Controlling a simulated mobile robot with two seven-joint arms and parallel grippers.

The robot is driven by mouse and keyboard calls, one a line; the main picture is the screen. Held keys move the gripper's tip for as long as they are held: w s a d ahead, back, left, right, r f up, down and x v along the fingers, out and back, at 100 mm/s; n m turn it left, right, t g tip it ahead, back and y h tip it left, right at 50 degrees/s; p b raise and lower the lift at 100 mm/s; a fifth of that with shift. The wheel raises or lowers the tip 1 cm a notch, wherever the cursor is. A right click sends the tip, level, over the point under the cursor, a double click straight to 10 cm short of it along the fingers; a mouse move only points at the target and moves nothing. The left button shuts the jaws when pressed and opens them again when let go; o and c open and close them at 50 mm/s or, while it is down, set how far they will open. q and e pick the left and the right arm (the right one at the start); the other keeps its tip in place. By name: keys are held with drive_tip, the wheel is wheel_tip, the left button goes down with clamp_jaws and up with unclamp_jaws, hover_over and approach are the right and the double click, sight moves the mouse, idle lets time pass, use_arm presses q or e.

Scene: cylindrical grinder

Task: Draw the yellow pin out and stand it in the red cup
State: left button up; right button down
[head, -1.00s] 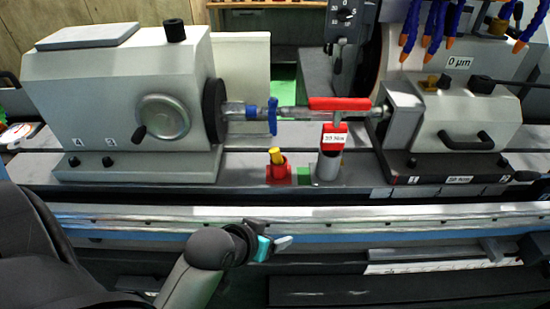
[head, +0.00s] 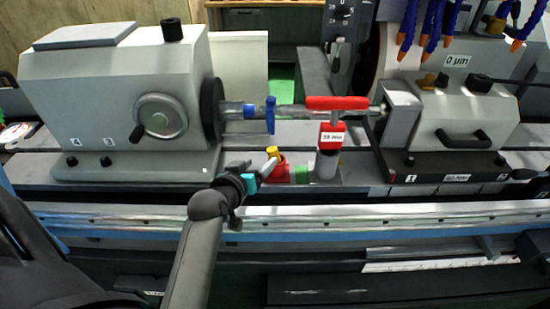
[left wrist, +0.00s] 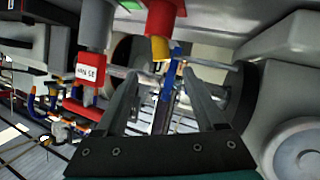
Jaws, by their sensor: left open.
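The yellow pin (head: 276,150) stands upright in a red cup-like holder (head: 276,180) on the machine bed; only its top shows. No second red cup is clear to me. My left gripper (head: 269,166) is open and empty, in front of the pin and partly covering it and the holder. In the left wrist view, which is upside down, the pin (left wrist: 160,48) and red holder (left wrist: 165,16) show just beyond the open fingers (left wrist: 160,80), roughly between them. The pin appears apart from both fingers. My right gripper is not in view.
A green square (head: 300,174) lies right of the holder. Close by stands a grey cylinder (head: 327,166) under a red labelled tool (head: 332,134). A shaft with a blue clamp (head: 270,115) runs behind. The grey headstock (head: 110,100) is at left.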

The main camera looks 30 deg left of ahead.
sight(271, 155)
use_arm(q)
drive_tip(key=x, duration=0.3)
drive_tip(key=shift+f+b+x, duration=0.15)
drive_tip(key=shift+b+x, duration=0.05)
drive_tip(key=shift+x, duration=1.15)
drive_tip(key=shift+f+b+x, duration=0.15)
drive_tip(key=shift+b+x, duration=0.05)
drive_tip(key=shift+x, duration=1.15)
drive_tip(key=shift+s, duration=0.15)
clamp_jaws()
